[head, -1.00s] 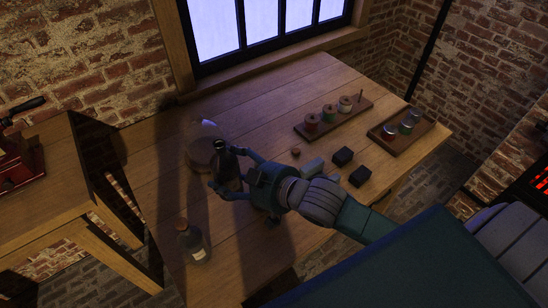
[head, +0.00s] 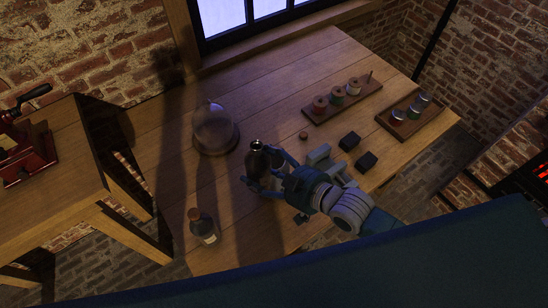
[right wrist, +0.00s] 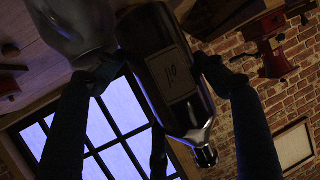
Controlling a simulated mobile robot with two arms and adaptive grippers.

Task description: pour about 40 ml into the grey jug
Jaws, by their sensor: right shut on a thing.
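My right gripper (head: 262,178) is shut on a dark bottle (head: 257,162), its fingers on either side of the body. The bottle looks roughly upright, neck up; I cannot tell whether its base touches the table. The right wrist view, which is upside down, shows the bottle (right wrist: 168,70) with a handwritten label between the fingers. My left gripper is not in view.
A glass dome (head: 214,131) on a round base stands left of the held bottle. A red machine (head: 25,155) sits on the side table.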

